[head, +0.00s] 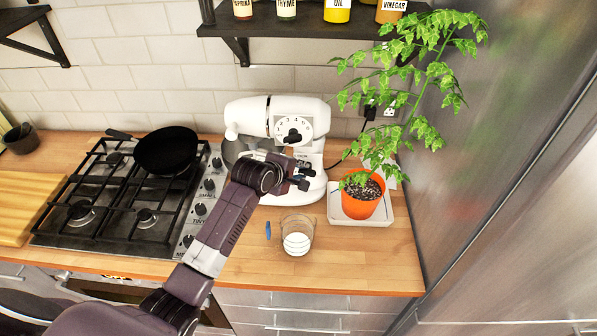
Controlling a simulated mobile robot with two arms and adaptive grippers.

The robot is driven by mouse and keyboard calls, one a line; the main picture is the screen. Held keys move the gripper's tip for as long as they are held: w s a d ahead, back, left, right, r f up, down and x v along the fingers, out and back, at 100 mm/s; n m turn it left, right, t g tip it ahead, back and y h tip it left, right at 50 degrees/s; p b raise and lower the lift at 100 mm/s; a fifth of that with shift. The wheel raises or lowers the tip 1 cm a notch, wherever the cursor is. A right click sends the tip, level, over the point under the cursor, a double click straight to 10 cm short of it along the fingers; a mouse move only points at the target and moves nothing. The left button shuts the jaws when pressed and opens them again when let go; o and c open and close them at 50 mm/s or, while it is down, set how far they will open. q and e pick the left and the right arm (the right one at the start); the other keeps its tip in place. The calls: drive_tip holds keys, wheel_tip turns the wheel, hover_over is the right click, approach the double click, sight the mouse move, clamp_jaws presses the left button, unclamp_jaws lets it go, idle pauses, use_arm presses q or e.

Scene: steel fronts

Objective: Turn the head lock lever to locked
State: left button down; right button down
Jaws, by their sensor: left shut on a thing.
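The white stand mixer (262,115) stands on the wooden counter against the tiled wall, with a numbered speed dial (293,131) on its head. The mixer head looks level. My left gripper (303,178) reaches in front of the mixer, at its column just below the head. It is shut on the head lock lever, which the fingers mostly hide, so its exact angle cannot be told. My right gripper is not in view.
A glass measuring cup (297,236) with white contents stands in front of the mixer. An orange potted plant (363,200) on a white tray (375,220) is to the right. A gas hob with a black pan (167,150) is left. A shelf (300,22) hangs above.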

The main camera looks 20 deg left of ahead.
use_arm(q)
drive_tip(key=shift+w+d+r+m+g+y, duration=0.15)
drive_tip(key=shift+d+m+g+y, duration=0.35)
drive_tip(key=shift+y, duration=0.5)
drive_tip(key=shift+d+r+m+g+y, duration=0.1)
drive_tip(key=shift+d+m+g+y, duration=0.15)
drive_tip(key=shift+m+y, duration=0.55)
drive_tip(key=shift+a+y, duration=0.1)
drive_tip(key=shift+y, duration=0.3)
drive_tip(key=c, duration=1.8)
unclamp_jaws()
drive_tip(key=shift+w, duration=0.1)
drive_tip(key=v, duration=1.2)
